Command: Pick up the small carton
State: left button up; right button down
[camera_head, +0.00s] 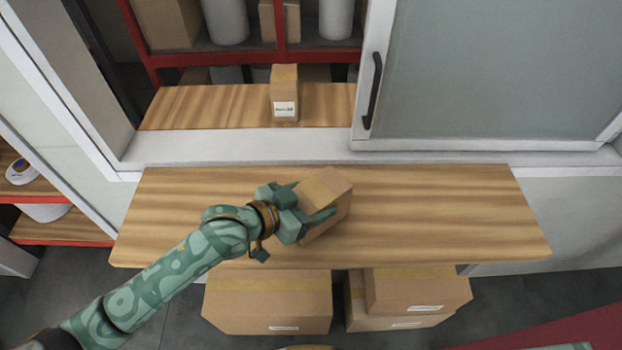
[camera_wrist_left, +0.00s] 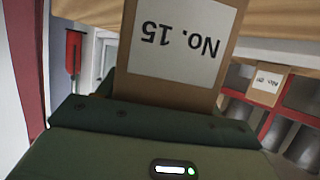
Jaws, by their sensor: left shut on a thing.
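A small brown carton (camera_head: 328,190) is in the jaws of my left gripper (camera_head: 306,212), over the middle of the wooden counter (camera_head: 440,215). The gripper is shut on it from the left. I cannot tell whether its base touches the counter. In the left wrist view the carton (camera_wrist_left: 176,75) fills the space above the jaws, with a white "No. 15" label upside down. My right gripper is not in view.
Another labelled carton (camera_head: 284,85) stands on the wooden ledge behind the window opening; it also shows in the left wrist view (camera_wrist_left: 266,84). A sliding pane (camera_head: 490,70) covers the right side. Larger boxes (camera_head: 268,300) sit below the counter. The counter's right part is clear.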

pick_arm(q)
jog(key=s, duration=1.4)
jog(key=shift+s, duration=0.2)
jog(key=shift+r, duration=0.1)
jog(key=shift+p, duration=0.6)
